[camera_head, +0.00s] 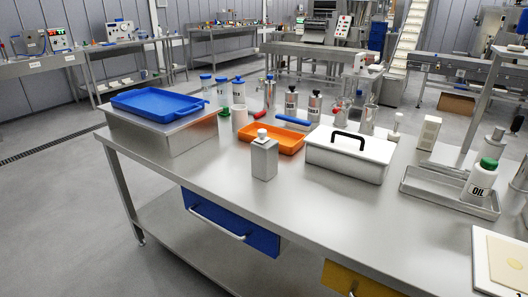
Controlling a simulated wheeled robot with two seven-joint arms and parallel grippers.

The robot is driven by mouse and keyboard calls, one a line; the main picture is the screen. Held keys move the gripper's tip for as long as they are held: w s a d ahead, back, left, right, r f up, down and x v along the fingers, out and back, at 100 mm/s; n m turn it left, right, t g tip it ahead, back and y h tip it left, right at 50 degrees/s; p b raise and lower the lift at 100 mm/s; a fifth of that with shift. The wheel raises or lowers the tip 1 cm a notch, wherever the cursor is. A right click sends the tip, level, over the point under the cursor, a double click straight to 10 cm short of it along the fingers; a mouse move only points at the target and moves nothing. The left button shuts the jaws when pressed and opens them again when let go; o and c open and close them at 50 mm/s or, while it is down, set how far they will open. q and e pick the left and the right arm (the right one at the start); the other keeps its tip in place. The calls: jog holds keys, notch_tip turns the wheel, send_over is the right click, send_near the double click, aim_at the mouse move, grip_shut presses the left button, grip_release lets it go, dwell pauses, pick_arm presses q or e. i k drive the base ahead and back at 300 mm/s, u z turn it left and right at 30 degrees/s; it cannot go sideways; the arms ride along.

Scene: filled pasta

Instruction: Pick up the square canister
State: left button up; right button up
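The square canister (264,161) is a grey, square-sided metal container with a narrow neck and a white cap. It stands upright near the front of the steel table (225,170), in front of an orange tray (258,139) and to the left of a white box with a black handle (345,158). Its front and top are in plain view, and nothing holds it. Neither my left nor my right gripper can be made out in this view.
A blue tray (158,103) sits on a steel box (185,134) at the left. Several bottles and metal canisters stand behind. A steel tray (430,188) with a green-capped oil bottle (480,183) is at the right. The tabletop in front of the canister is clear.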

aim_at(264, 157)
jog(key=z, duration=0.1)
jog(key=k, duration=0.8)
jog(key=u, duration=1.9)
jog(key=i, duration=1.85)
jog(key=z, duration=1.55)
jog(key=i, duration=0.95)
jog(key=z, duration=0.9)
